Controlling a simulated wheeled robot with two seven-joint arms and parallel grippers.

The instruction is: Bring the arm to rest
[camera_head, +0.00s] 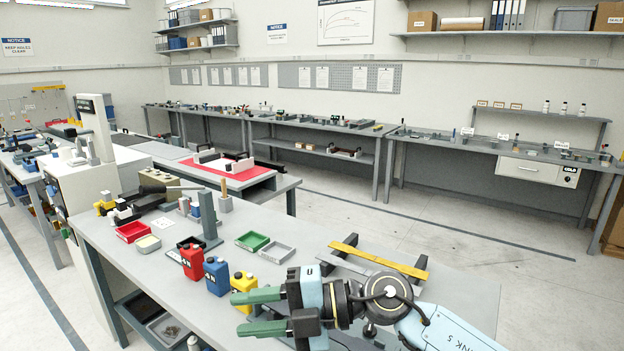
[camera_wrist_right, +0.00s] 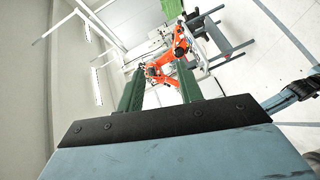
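My right arm (camera_head: 440,330) reaches in from the lower right of the head view, over the near grey workbench (camera_head: 330,240). My right gripper (camera_head: 257,312) points left, with its two green fingers apart and nothing between them. In the right wrist view the right gripper (camera_wrist_right: 160,76) also shows spread green fingers with an empty gap. A yellow bottle (camera_head: 243,288) stands close behind the upper finger and partly hidden. My left arm and gripper are not in view.
A blue bottle (camera_head: 216,276) and a red bottle (camera_head: 192,262) stand left of the gripper. A yellow bar (camera_head: 380,257) lies on the bench behind the arm. Green (camera_head: 252,241) and grey (camera_head: 277,252) trays sit farther back. An orange robot arm (camera_wrist_right: 168,62) shows in the wrist view.

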